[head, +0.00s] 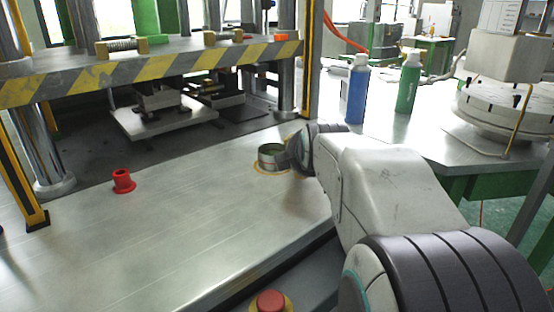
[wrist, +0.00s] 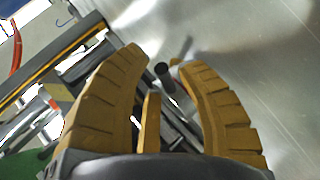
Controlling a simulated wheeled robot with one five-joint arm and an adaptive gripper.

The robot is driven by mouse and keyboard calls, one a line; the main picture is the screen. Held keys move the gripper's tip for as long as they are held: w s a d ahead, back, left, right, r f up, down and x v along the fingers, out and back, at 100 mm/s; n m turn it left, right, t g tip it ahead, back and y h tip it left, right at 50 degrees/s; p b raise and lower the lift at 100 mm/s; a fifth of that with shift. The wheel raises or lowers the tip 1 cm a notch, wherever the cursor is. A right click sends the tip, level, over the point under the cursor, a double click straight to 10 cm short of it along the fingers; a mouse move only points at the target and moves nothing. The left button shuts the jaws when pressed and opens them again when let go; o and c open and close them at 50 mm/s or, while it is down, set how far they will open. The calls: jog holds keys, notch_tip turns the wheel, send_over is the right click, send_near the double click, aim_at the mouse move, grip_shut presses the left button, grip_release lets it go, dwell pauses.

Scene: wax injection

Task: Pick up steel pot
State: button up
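A short round metal vessel with a greenish inside, which looks like the steel pot (head: 271,157), stands upright on the metal table inside a yellow ring. In the head view my arm's end is just right of it, and my gripper's fingers are hidden or hard to make out there. I cannot make out the pot for sure in the wrist view.
A press with a yellow-and-black striped beam (head: 150,68) stands behind the table. A red knob (head: 122,181) is at left and a red button (head: 270,301) at the front edge. Blue (head: 357,92) and green (head: 408,84) bottles stand at right. The table front is clear.

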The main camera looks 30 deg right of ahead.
grip_shut()
jog(key=shift+r, duration=0.25)
dwell(0.5)
